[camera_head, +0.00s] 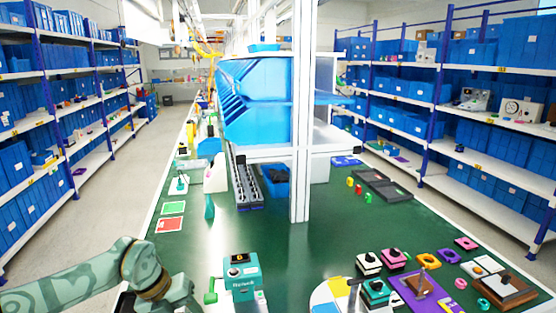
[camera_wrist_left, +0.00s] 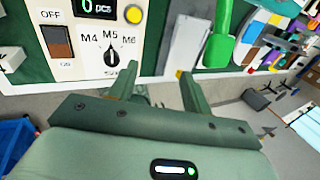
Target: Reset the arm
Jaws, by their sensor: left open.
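The rotary switch (camera_wrist_left: 112,57), a black knob, sits on a white panel (camera_wrist_left: 146,40) at the upper left of the left wrist view. The labels M4, M5 and M6 are around it, and it seems to point up toward M5. My left gripper (camera_wrist_left: 158,74) is open and empty, with its fingers spread below and right of the knob. One fingertip is close to the knob in the picture; I cannot tell whether they touch. My left arm (camera_head: 135,267) comes in at the lower left of the head view; its gripper is not visible there. My right gripper is not in view.
The panel also bears an OFF rocker switch (camera_wrist_left: 58,42), a display (camera_wrist_left: 98,8) and a yellow button (camera_wrist_left: 134,14). A green handle (camera_wrist_left: 219,45) stands to the right. In the head view, a teal device (camera_head: 242,283) stands on the green table (camera_head: 245,220).

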